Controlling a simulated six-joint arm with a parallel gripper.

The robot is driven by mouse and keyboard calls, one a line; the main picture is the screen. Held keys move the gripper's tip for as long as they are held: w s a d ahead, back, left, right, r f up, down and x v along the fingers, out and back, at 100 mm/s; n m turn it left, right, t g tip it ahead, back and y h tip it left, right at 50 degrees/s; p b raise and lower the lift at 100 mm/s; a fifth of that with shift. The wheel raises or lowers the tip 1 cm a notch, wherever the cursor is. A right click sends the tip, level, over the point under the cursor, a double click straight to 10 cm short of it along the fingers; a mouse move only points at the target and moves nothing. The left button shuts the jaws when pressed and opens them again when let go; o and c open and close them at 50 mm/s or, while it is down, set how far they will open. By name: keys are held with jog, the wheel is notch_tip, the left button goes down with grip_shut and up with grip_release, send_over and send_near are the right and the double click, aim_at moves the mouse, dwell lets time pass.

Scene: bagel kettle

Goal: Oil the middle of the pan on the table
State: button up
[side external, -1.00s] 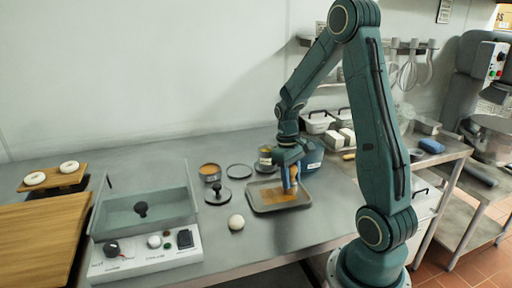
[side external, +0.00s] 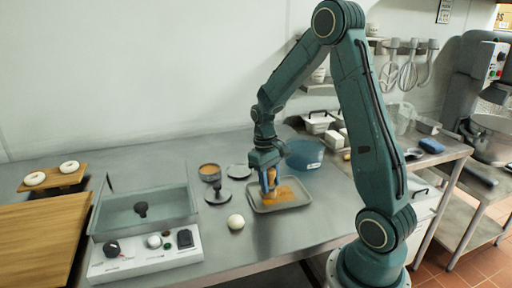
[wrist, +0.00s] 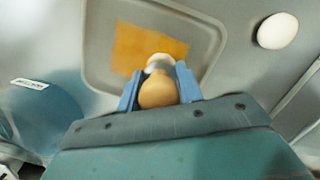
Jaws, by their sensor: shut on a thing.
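The pan (side external: 301,203) is a shallow grey rectangular tray on the steel table. An orange-brown patch covers much of its middle, and the pan's rim shows in the wrist view (wrist: 88,70). My gripper (side external: 268,184) is over the left part of the pan, shut on a brush. The brush's rounded wooden handle (wrist: 158,92) shows between the blue fingers (wrist: 160,88), with a pale part beyond it over the patch's lower edge (wrist: 143,45). The bristles are hidden, so I cannot tell if they touch the pan.
A small orange-filled tin (side external: 210,171), a grey disc (side external: 239,171) and a black-knobbed lid (side external: 217,194) lie left of the pan. A white egg-like ball (side external: 236,222) is near its front-left corner. A blue tub (side external: 306,154) stands behind; the glass-walled kettle (side external: 150,212) is left.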

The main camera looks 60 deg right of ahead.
jog(key=shift+w+a, duration=1.1)
jog(key=shift+w, duration=0.1)
notch_tip(320, 180, up, 8)
jog(key=shift+d, duration=0.15)
